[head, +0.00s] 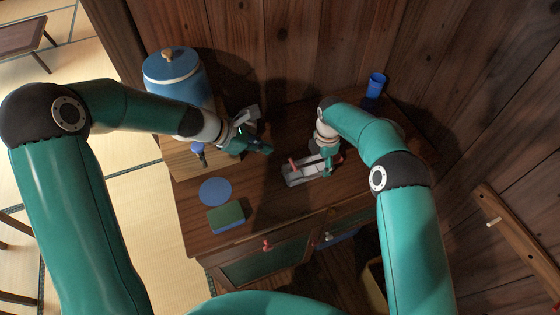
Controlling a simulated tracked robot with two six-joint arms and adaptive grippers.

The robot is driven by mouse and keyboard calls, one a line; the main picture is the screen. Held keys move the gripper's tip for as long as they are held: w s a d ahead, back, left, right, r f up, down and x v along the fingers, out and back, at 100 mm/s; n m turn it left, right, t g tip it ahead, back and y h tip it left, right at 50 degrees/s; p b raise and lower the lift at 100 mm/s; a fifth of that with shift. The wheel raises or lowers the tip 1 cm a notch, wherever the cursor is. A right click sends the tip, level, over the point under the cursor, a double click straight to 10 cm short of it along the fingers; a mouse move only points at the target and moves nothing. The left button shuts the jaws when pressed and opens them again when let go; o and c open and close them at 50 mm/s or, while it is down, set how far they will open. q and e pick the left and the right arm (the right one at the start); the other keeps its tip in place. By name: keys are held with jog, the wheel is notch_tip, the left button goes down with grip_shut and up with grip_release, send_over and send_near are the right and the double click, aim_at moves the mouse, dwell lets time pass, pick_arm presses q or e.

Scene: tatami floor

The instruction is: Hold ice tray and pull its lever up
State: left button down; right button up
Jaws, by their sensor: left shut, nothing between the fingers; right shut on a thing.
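The ice tray (300,177) is a pale grey, long tray on the dark wooden counter, near its middle. A small red part (292,163), which looks like its lever's end, shows at the tray's left end; the lever's exact angle is too small to tell. My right gripper (328,163) is shut on the ice tray at its right end and hides that end. Another bit of red shows just right of those fingers. My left gripper (264,149) is shut and empty, up and left of the tray, apart from it.
A blue lidded container (175,78) stands at the counter's back left, by a wooden board (182,161). A blue disc (215,191) and a green-topped sponge-like block (226,216) lie front left. A blue cup (376,85) stands back right. A plank wall closes the back.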

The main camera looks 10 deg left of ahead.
pick_arm(q)
jog(key=d+f, duration=0.1)
jog(key=f, duration=0.1)
jog(key=w+d+f+n, duration=0.1)
jog(key=f, duration=0.2)
jog(key=d+f+n+y, duration=0.1)
jog(key=d+f, duration=0.1)
jog(key=f, duration=0.1)
jog(key=shift+w+f+t, duration=0.2)
jog(key=shift+w+t, duration=0.1)
jog(key=shift+w, duration=0.05)
